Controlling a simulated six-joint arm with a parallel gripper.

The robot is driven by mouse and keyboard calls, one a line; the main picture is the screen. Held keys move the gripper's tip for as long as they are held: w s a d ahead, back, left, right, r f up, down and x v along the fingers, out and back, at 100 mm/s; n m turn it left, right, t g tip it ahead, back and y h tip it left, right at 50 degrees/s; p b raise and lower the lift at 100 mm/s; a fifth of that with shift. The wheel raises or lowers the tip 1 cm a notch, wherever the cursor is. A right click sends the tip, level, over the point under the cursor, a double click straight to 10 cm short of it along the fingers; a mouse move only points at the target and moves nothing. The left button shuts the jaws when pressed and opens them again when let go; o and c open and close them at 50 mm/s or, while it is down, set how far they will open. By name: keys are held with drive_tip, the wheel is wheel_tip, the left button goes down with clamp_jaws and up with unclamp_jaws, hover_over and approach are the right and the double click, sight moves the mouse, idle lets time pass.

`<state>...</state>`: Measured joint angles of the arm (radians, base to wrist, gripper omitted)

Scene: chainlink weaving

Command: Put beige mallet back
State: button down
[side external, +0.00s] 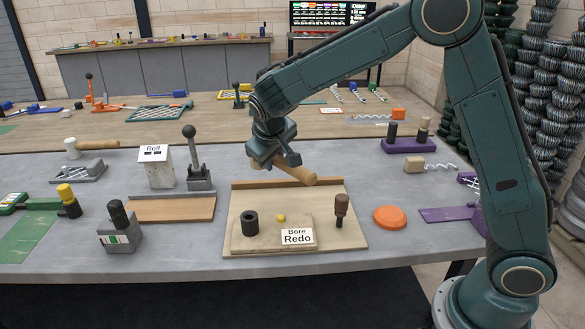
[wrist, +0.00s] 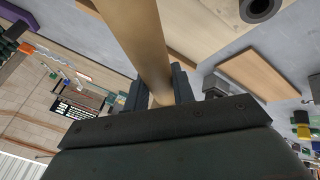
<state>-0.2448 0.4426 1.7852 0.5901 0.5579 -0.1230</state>
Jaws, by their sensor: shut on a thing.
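My gripper (side external: 285,162) is shut on a tan wooden rod (side external: 298,174), held tilted above the back of the bore board. In the wrist view the rod (wrist: 143,45) runs from between the jaws (wrist: 160,92) up out of the picture. No mallet head shows on it, so I cannot tell whether it is a mallet's handle.
Under my gripper is the bore board (side external: 345,240) with a dark ring (side external: 250,223), a brown peg (side external: 341,210) and a "Bore Redo" sign (side external: 297,237). An upright lever (side external: 194,160) stands left of it. An orange disc (side external: 390,217) lies to the right.

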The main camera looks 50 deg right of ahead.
drive_tip(key=w+d+r+n+y, duration=0.1)
drive_tip(key=w+n, duration=0.1)
drive_tip(key=w+r+n+t+y, duration=0.1)
drive_tip(key=w+r+n, duration=0.1)
drive_tip(key=n, duration=0.1)
drive_tip(key=w+d+r+n+t+y, duration=0.1)
drive_tip(key=w+r+n+y, duration=0.1)
drive_tip(key=n, duration=0.1)
drive_tip(key=shift+d+r, duration=0.15)
drive_tip(key=shift+d, duration=0.15)
drive_tip(key=shift+w+d+r+n+y, duration=0.15)
drive_tip(key=shift+w+r+n+y, duration=0.15)
drive_tip(key=shift+r+n, duration=0.25)
drive_tip(key=shift+w+d+r+n+y, duration=0.15)
drive_tip(key=shift+r+n+y, duration=0.25)
drive_tip(key=shift+n, duration=0.25)
wheel_tip(320, 180, down, 20)
drive_tip(key=shift+r, duration=0.15)
drive_tip(key=c, duration=1.2)
unclamp_jaws()
drive_tip(key=shift+o, duration=0.2)
drive_tip(key=shift+f, duration=0.2)
drive_tip(key=shift+s, duration=0.1)
